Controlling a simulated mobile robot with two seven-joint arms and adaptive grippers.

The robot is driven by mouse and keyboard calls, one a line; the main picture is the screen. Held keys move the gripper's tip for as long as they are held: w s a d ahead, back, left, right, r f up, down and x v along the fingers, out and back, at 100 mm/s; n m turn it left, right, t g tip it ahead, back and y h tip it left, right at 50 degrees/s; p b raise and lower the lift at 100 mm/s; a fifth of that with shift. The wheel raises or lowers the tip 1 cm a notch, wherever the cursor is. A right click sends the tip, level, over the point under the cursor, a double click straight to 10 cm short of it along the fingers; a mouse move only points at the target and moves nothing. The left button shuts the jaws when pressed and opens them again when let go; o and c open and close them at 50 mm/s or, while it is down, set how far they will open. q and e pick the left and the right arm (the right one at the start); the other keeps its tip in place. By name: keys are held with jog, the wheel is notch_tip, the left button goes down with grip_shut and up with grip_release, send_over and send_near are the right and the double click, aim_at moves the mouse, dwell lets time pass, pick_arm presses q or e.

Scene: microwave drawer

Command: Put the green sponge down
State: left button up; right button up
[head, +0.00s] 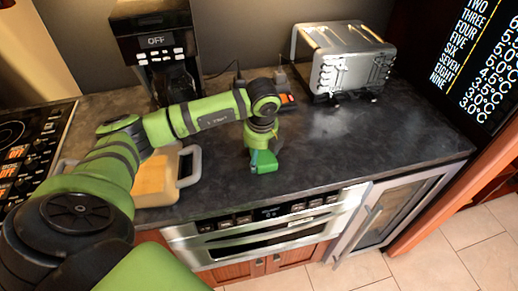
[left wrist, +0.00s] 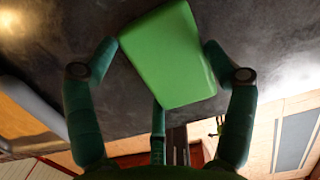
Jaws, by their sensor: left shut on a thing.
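The green sponge (head: 264,162) is at the tip of my left gripper (head: 262,150), over the dark countertop near its front edge in the head view. In the left wrist view the sponge (left wrist: 168,55) is a bright green block, tilted in the picture, between the fingers of my left gripper (left wrist: 162,60). The gripper is shut on it. Whether the sponge touches the countertop (head: 350,155) I cannot tell. My right gripper is not in view.
A coffee maker (head: 158,48) and a steel toaster (head: 345,62) stand at the back. A wooden cutting board (head: 155,182) lies left of the sponge, partly behind my arm. The countertop right of the sponge is clear. A steel drawer front (head: 265,236) is below the edge.

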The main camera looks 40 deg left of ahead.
aim_at(261, 160)
pick_arm(q)
jog(key=shift+f, duration=0.1)
jog(key=shift+f+b, duration=0.15)
jog(key=shift+b, duration=0.15)
jog(key=o, duration=0.7)
jog(key=shift+r+p, duration=0.35)
jog(key=shift+d+r+b, duration=0.1)
jog(key=shift+r+b, duration=0.2)
jog(key=shift+b, duration=0.05)
jog(key=shift+s+d+r+b, duration=0.2)
jog(key=shift+r+b, duration=0.2)
jog(key=shift+r, duration=1.45)
jog(key=shift+s+d+r+b, duration=0.25)
jog(key=shift+r+b, duration=0.2)
jog(key=shift+r, duration=1.4)
jog(key=shift+s+d+r+b, duration=0.2)
jog(key=shift+r+b, duration=0.2)
jog(key=shift+r, duration=1.45)
